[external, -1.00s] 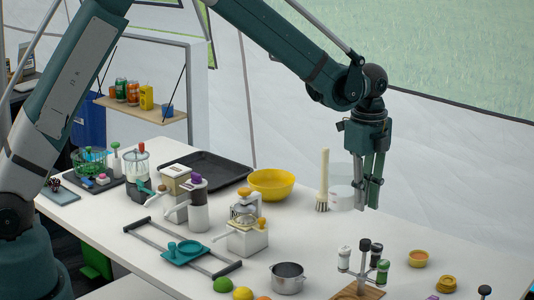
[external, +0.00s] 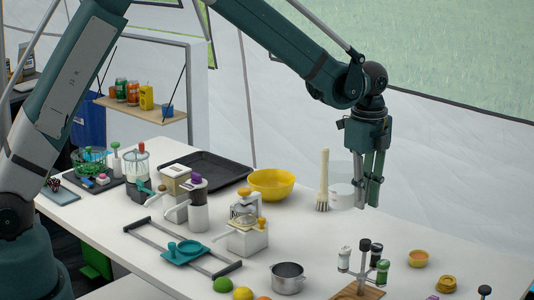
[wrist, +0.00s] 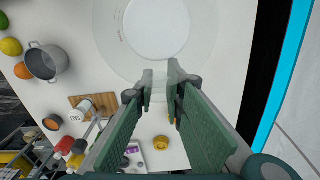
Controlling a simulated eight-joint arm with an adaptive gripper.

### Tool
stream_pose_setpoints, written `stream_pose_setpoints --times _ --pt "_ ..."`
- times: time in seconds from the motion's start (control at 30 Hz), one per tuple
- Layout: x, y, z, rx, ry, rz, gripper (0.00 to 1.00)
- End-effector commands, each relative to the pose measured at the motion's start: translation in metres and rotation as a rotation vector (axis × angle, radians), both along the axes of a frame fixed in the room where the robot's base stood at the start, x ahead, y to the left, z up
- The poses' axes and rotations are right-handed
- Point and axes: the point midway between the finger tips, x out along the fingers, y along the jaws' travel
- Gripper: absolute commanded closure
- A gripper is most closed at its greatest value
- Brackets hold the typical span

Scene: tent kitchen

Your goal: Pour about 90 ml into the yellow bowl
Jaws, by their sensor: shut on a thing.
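The yellow bowl (external: 271,184) stands upright on the table, left of my gripper in the external view. Its inside looks empty from what shows. A clear jug (external: 342,172) with white contents low in it stands upright beside my gripper (external: 368,205). In the wrist view the clear jug (wrist: 112,52) is seen from above as a wide round rim around a white disc. My gripper (wrist: 160,82) is shut on the jug at its near edge; the exact grip point is hard to make out. Whether the jug is clear of the table cannot be told.
A brush (external: 323,180) stands upright between bowl and jug. A juicer-like device (external: 247,225), a steel pot (external: 287,278) and a shaker stand (external: 362,275) are nearer the front. The table between brush and shaker stand is clear.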

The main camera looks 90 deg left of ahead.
Motion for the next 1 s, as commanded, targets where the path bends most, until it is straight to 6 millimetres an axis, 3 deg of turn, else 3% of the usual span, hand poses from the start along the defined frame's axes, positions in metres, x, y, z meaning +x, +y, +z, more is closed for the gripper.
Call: stream_pose_setpoints --times 0.7,0.8,1.0 --pt "0.000 0.000 0.098 0.000 0.000 0.000 1.00" --pt "-0.001 0.001 0.107 0.000 0.000 0.005 1.00" --pt "-0.006 0.021 0.105 0.000 0.000 0.110 1.00"
